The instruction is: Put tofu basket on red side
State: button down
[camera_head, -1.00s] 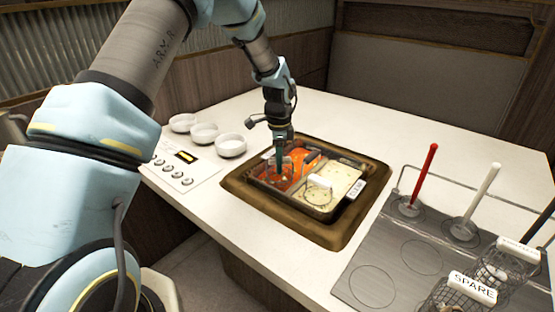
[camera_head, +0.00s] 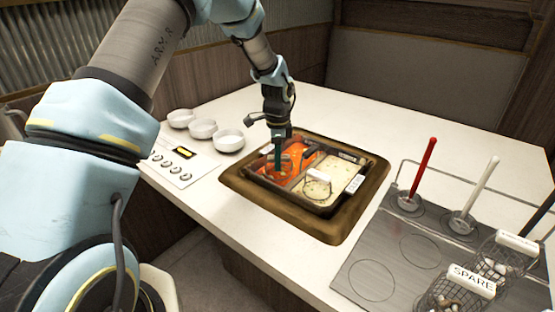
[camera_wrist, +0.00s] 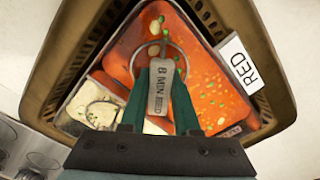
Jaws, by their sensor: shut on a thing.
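The split pot is set in the counter, with orange-red broth (camera_head: 300,152) on the left and pale broth (camera_head: 343,172) on the right. My gripper (camera_head: 278,168) is over the red side, its green fingers pointing down. In the wrist view, my gripper (camera_wrist: 159,95) is shut on the grey handle tag of a basket, which I take as the tofu basket (camera_wrist: 134,64). The tag's lettering looks like "8 MIN RED". The basket's round rim sits in the red broth, with pale pieces near it; its lower part is hidden. A white "RED" card (camera_wrist: 238,62) is on the pot's edge.
Another basket (camera_head: 318,176) with a white handle stands in the pale broth. Three white bowls (camera_head: 203,129) stand at the left. At the right, a metal tray (camera_head: 372,278) holds ladles and wire baskets, one labelled "SPARE" (camera_head: 471,281). Counter behind the pot is clear.

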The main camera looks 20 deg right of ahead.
jog(key=c, duration=0.6)
grip_release()
jog(key=shift+o, duration=0.5)
jog(key=shift+f, duration=0.1)
jog(key=o, duration=0.5)
jog(key=shift+r+p, duration=4.05)
jog(key=shift+r, duration=1.6)
jog(key=shift+f, duration=0.1)
